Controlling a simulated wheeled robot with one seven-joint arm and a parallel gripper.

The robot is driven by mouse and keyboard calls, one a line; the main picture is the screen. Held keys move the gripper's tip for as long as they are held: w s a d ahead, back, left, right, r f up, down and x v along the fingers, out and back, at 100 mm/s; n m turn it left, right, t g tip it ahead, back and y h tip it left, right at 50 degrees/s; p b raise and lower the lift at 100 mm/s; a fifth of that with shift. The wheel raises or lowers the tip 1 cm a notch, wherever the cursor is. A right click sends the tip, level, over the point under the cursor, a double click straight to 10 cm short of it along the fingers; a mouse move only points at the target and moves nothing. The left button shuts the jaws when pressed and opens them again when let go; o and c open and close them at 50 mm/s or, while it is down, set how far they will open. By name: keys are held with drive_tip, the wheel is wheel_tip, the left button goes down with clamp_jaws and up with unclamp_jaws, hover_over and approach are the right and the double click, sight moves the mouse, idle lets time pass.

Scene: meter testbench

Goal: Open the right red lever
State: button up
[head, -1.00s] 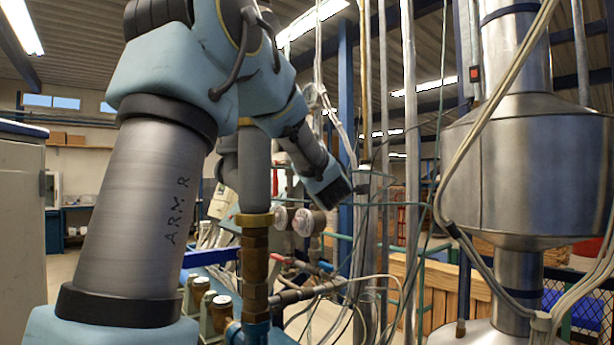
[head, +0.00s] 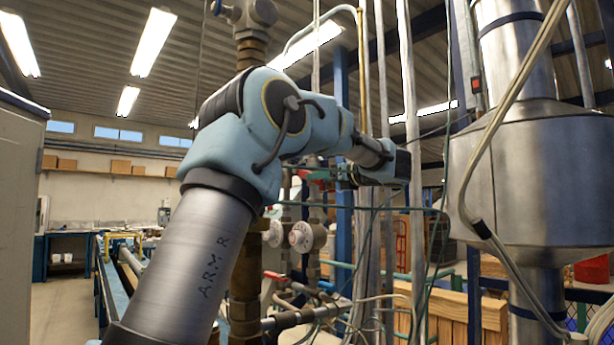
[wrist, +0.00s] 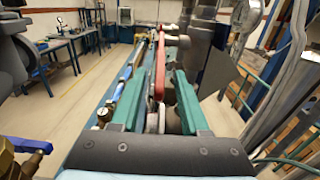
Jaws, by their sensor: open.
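A long red lever (wrist: 159,68) stretches away from my gripper in the wrist view, on grey pipework. My gripper (wrist: 160,76) is open, with one teal finger on each side of the lever's near end. I cannot tell whether either finger touches it. In the head view my gripper (head: 322,172) is small and partly hidden beyond my arm, near the upper pipes. A bit of red (head: 319,186) shows beside it, probably the same lever. Another small red handle (head: 274,275) sits lower on the pipework. Which of them is the right one is unclear from the head view.
Round white-faced gauges (head: 301,236) sit on the pipes below my gripper. Vertical pipes and loose cables stand close on the right, before a large metal vessel (head: 545,180). In the wrist view, open floor (wrist: 75,98) lies left of the blue bench.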

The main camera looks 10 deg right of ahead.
drive_tip(key=p+x, duration=0.2)
drive_tip(key=x, duration=0.3)
drive_tip(key=shift+w+a, duration=0.25)
drive_tip(key=shift+w, duration=0.1)
drive_tip(key=shift+c, duration=0.2)
clamp_jaws()
idle(1.0)
